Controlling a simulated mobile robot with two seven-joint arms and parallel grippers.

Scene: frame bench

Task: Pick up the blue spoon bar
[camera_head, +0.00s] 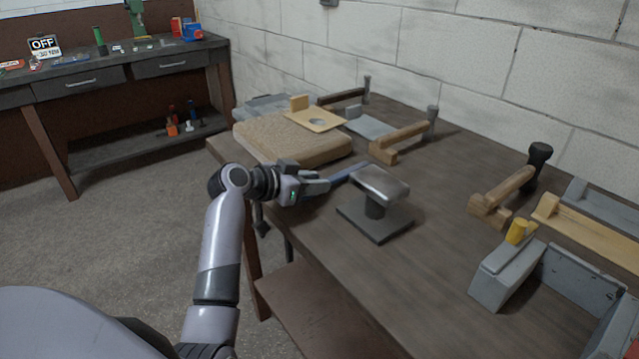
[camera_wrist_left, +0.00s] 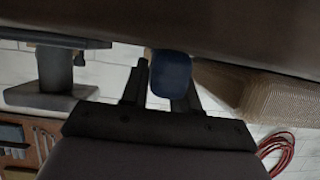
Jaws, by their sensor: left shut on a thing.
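The blue spoon bar (camera_head: 343,174) is a slim blue piece in the head view, sticking out past my left fingertips toward the metal stake. My left gripper (camera_head: 322,184) is shut on it near the table's front left edge. In the left wrist view, the bar's rounded dark blue end (camera_wrist_left: 170,76) sits between the two fingers of the left gripper (camera_wrist_left: 165,88). The held part of the bar is partly hidden by the fingers, and I cannot tell whether it touches the table. My right gripper is not in view.
A metal stake (camera_head: 381,186) on a square base stands just right of the gripper. A thick tan pad (camera_head: 290,142) lies behind it. The table's front middle (camera_head: 400,290) is clear.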

